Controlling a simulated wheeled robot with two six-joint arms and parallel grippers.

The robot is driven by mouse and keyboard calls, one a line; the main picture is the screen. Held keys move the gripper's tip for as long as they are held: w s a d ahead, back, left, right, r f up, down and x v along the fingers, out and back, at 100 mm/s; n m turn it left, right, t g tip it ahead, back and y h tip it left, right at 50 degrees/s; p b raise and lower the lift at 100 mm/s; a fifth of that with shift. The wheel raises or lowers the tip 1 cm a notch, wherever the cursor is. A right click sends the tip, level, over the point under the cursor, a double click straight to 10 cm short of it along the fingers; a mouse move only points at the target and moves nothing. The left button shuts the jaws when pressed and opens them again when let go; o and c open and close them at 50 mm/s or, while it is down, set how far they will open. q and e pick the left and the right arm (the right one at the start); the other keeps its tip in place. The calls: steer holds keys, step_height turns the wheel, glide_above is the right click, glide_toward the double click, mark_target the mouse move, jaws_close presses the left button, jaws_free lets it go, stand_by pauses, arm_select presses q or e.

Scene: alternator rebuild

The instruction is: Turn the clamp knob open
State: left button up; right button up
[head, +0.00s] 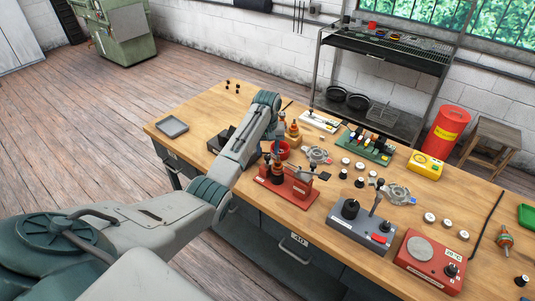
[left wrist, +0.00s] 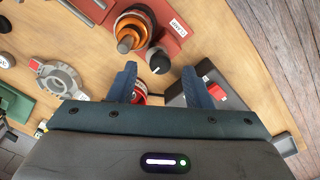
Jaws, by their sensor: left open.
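The red clamp fixture (head: 292,190) stands on the bench with a copper-and-dark rotor (head: 277,173) upright in it. In the left wrist view the red fixture (left wrist: 178,12) is at the top, with the rotor (left wrist: 133,25) beside a round black knob (left wrist: 158,61) that has a white mark. My left gripper (left wrist: 160,82) is open and empty. The knob lies just beyond the gap between its fingertips, and I see no contact. In the head view my left gripper (head: 277,146) is behind the fixture, and the knob cannot be made out. My right gripper is in neither view.
A red bowl (head: 283,153), an orange-topped bottle (head: 293,131) and a grey housing (head: 318,155) crowd the fixture. A grey lever unit (head: 360,227) and red tester (head: 428,264) stand to the right. A small tray (head: 172,127) lies left, with bare bench around it.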

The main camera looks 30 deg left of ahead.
mark_target(268, 156)
arm_select(q)
step_height(268, 156, up, 5)
steer(key=shift+r+b, duration=0.15)
steer(key=shift+b, duration=0.9)
step_height(268, 156, up, 4)
steer(key=shift+f+p, duration=0.15)
steer(key=shift+p, duration=0.25)
